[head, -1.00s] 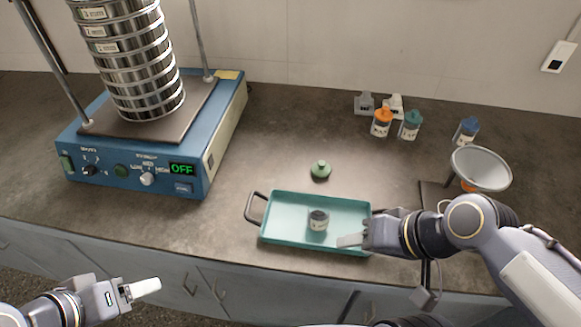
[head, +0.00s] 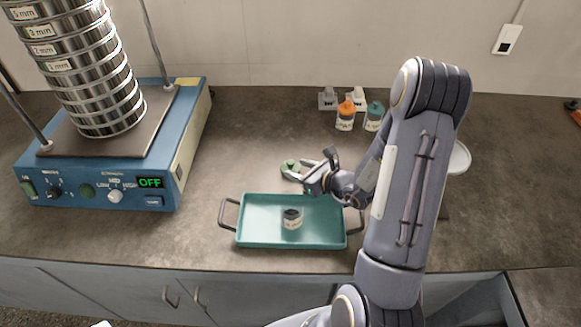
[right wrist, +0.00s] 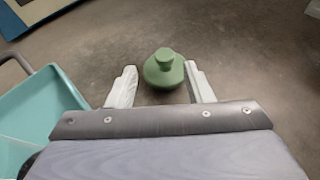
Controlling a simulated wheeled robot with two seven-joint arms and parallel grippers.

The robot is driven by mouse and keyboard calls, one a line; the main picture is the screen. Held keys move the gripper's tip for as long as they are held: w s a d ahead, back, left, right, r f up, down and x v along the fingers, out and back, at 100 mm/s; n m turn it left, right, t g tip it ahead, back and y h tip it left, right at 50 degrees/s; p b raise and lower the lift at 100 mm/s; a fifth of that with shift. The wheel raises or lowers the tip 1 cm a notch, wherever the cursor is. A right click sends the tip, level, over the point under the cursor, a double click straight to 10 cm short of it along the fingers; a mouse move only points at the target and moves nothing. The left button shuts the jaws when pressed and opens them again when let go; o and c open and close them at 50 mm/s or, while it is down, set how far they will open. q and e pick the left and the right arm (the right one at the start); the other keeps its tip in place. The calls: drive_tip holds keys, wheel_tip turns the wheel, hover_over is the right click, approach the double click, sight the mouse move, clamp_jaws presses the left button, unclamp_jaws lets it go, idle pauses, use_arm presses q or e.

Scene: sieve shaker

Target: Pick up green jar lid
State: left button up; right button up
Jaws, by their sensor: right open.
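The green jar lid (head: 290,169) lies on the dark counter just behind the teal tray, its knob facing up. In the right wrist view the lid (right wrist: 164,70) sits between the two fingertips, closer to the right finger. My right gripper (head: 306,171) is open around or just short of the lid, reaching in from the right; the wrist view shows it too (right wrist: 162,86). I cannot tell whether a finger touches the lid. An open jar (head: 292,218) with a dark top stands in the tray. Of my left arm, only a small light piece shows at the bottom edge.
The teal tray (head: 244,236) with dark handles lies just in front of the lid. The blue sieve shaker (head: 95,205) with its sieve stack stands at left. Orange-topped (head: 345,118) and teal-topped (head: 373,118) jars stand behind. The counter left of the lid is clear.

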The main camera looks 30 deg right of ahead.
sight(293, 164)
drive_tip(key=x, duration=0.2)
drive_tip(key=p+x, duration=0.1)
drive_tip(key=x, duration=0.3)
drive_tip(key=shift+w+d+r, duration=0.2)
drive_tip(key=shift+w+r, duration=0.1)
drive_tip(key=shift+c, duration=0.5)
clamp_jaws()
